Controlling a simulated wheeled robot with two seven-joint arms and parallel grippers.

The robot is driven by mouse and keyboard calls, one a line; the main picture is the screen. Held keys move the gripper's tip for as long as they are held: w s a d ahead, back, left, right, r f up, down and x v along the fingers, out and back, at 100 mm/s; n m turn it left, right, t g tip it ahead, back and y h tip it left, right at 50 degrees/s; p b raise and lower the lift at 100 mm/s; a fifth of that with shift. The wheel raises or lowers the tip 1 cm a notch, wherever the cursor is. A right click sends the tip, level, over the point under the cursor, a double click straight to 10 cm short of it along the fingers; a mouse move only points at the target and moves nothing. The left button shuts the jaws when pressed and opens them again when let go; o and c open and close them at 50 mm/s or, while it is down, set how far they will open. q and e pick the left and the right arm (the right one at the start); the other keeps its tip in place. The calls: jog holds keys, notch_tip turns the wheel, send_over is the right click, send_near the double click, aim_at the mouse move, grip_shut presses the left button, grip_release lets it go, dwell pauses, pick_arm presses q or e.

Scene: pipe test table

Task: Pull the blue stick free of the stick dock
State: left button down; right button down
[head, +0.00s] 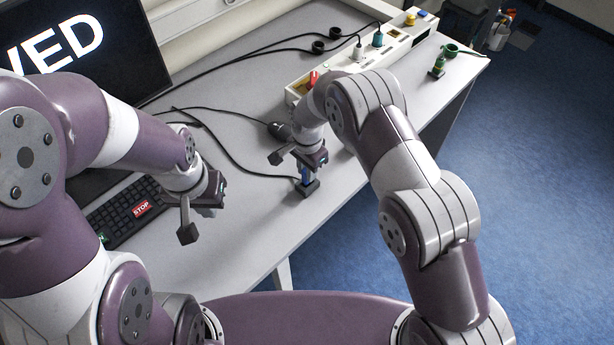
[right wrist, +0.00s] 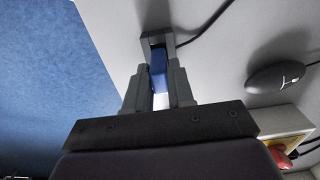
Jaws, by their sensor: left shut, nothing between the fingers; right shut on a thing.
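The blue stick (head: 306,175) stands at the near part of the table, and its lower end meets the dark stick dock (head: 311,189). In the right wrist view the blue stick (right wrist: 158,66) lies between my fingers, with its far end at the opening of the square dock (right wrist: 168,39). How deep it sits there I cannot tell. My right gripper (head: 307,165) is shut on the stick from above; its fingers (right wrist: 158,76) also show in the right wrist view. My left gripper (head: 208,207) is shut and empty, above the table near the keyboard.
A cable runs from the dock across the table. A black mouse (head: 279,130) lies behind the right gripper. A keyboard (head: 125,212) and a monitor (head: 85,45) are at left. A white panel (head: 345,68) with plugs and a red knob stands behind. The table's front edge is close.

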jog(key=shift+r+p, duration=0.45)
jog(key=shift+r, duration=0.35)
jog(key=shift+r, duration=0.1)
jog(key=shift+r+p, duration=2.8)
jog(key=shift+r, duration=1.1)
